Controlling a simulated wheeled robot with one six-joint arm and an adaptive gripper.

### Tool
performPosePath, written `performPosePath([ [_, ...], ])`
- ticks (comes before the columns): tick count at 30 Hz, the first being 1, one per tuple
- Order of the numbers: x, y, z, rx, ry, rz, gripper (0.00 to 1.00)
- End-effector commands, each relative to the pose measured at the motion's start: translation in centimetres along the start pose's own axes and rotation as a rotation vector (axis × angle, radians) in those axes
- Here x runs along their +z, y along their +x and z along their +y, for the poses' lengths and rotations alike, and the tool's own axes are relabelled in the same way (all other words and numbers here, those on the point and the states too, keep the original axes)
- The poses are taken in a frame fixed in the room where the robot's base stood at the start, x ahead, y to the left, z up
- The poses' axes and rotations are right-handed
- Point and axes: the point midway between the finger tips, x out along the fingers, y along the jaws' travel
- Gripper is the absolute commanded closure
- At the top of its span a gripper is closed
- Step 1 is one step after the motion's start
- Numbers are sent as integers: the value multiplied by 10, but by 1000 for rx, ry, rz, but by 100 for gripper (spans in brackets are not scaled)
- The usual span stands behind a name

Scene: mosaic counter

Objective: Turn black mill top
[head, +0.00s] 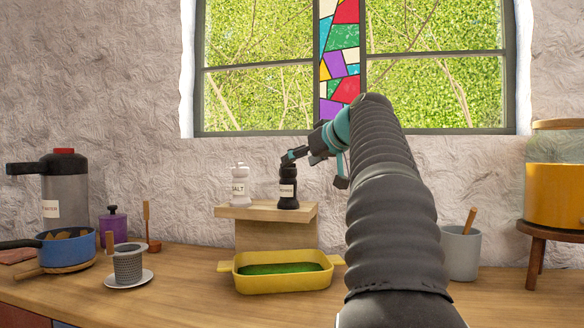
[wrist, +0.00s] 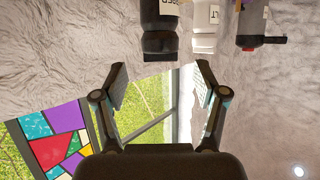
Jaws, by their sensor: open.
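The black mill (head: 288,190) stands upright on a small wooden shelf (head: 250,211), with a pale label on its body. In the wrist view the black mill (wrist: 160,42) appears upside down, its top end just past the gap between my fingers. My gripper (head: 315,165) is open and empty, coming in from the right at the height of the mill top. One finger overlaps the mill top in the head view, so contact cannot be told. Both fingers of my gripper (wrist: 161,75) show spread apart in the wrist view.
A white salt mill (head: 239,187) stands left of the black mill on the shelf. A yellow dish (head: 282,282) sits in front of the shelf. A grey cup (head: 461,252) stands to the right, and the window (head: 440,75) is behind.

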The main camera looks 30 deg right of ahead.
Motion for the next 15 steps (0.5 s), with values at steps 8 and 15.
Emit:
performPosePath([
  [8, 0, -46, 1, 4, 0, 0, 28],
  [15, 0, -58, 1, 1, 0, 0, 28],
])
